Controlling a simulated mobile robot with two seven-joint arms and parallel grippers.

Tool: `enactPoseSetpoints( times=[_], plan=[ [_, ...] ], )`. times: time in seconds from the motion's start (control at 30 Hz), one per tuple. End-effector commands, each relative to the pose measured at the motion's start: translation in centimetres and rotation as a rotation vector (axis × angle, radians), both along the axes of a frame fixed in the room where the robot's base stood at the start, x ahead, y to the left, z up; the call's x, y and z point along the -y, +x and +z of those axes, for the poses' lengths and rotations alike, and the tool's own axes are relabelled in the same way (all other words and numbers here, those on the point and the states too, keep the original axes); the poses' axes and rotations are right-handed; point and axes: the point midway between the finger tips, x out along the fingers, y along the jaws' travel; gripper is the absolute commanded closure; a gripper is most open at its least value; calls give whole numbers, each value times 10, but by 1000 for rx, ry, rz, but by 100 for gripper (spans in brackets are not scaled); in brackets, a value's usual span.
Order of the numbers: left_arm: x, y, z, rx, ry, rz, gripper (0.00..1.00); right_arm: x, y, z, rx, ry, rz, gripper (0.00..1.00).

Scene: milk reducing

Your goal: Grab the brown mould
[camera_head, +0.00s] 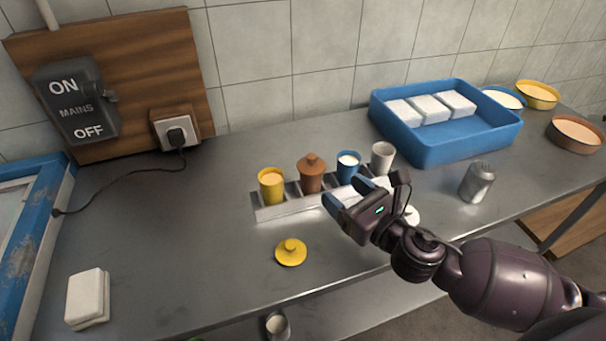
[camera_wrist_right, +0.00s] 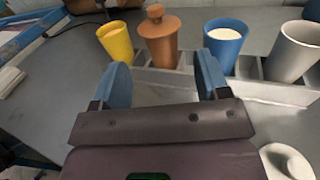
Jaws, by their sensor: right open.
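The brown mould (camera_head: 311,175) is a cup with a knobbed brown lid. It stands upright in a metal rack (camera_head: 270,211) between a yellow cup (camera_head: 271,186) and a blue cup (camera_head: 347,166). In the right wrist view the brown mould (camera_wrist_right: 158,40) stands beyond the fingers, between their tips in the picture. My right gripper (camera_head: 347,192) is open and empty, in front of the rack, apart from the mould. It also shows in the right wrist view (camera_wrist_right: 158,85). The rack hides the mould's lower part. My left gripper is not in view.
A white cup (camera_head: 382,157) stands at the rack's right end. A yellow lid (camera_head: 291,252) lies in front of the rack. A blue tray (camera_head: 452,145) with white blocks stands behind right, near a metal shaker (camera_head: 477,182). The counter's left middle is clear.

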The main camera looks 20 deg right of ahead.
Motion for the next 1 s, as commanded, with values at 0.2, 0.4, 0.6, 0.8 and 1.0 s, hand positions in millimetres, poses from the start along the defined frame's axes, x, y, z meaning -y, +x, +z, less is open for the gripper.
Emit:
enactPoseSetpoints(
  times=[0.2,0.4,0.6,0.8,1.0],
  plan=[
    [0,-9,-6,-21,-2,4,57,-10,26,1,2,2,0,31],
    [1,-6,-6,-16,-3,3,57,-17,44,0,1,1,0,31],
    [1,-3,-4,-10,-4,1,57,-20,52,1,0,2,0,31],
    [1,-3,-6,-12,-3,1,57,-29,73,4,1,3,1,31],
    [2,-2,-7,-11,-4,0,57,-37,92,3,-1,3,1,31]
  ],
)
